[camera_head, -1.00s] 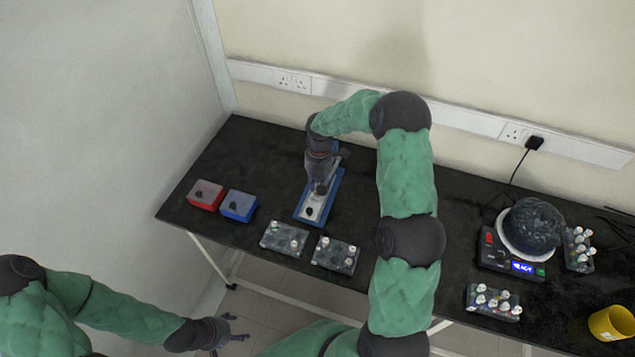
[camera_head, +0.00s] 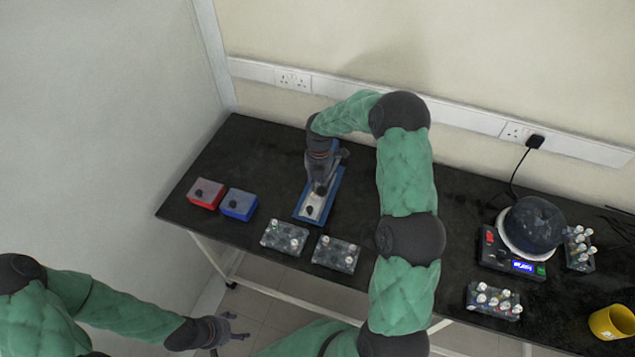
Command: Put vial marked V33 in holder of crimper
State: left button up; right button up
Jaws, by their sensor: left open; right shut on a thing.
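The crimper (camera_head: 311,212) has a blue base with a pale plate and lies on the black bench, left of centre. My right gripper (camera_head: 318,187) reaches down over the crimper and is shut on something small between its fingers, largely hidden. It may be the vial, but no V33 mark is readable. The crimper's holder is mostly hidden by the gripper. My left gripper (camera_head: 234,328) is open and empty, off the bench's front edge at lower left.
A red box (camera_head: 206,187) and a blue box (camera_head: 246,203) sit left of the crimper. Two vial racks, a left one (camera_head: 272,243) and a right one (camera_head: 325,259), stand in front. A centrifuge-like device (camera_head: 497,259), more racks (camera_head: 474,306) and a yellow cup (camera_head: 601,327) stand at right.

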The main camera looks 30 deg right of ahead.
jog(key=shift+s+f, duration=0.1)
jog(key=shift+f, duration=0.5)
dwell(0.4)
jog(key=o, duration=1.2)
jog(key=shift+d, duration=0.1)
jog(key=shift+r, duration=0.15)
jog(key=shift+r+p, duration=0.5)
jog(key=shift+r, duration=0.35)
jog(key=shift+w+d+r+p, duration=0.15)
jog(key=shift+r+p, duration=0.3)
jog(key=shift+r, duration=0.3)
jog(key=shift+w+a+r+p, duration=0.1)
jog(key=shift+r+p, duration=0.35)
jog(key=shift+r, duration=0.25)
jog(key=shift+s+d+r+p, duration=0.1)
jog(key=shift+r+p, duration=0.4)
jog(key=shift+r, duration=0.3)
jog(key=shift+c, duration=1.2)
jog(key=shift+s, duration=0.1)
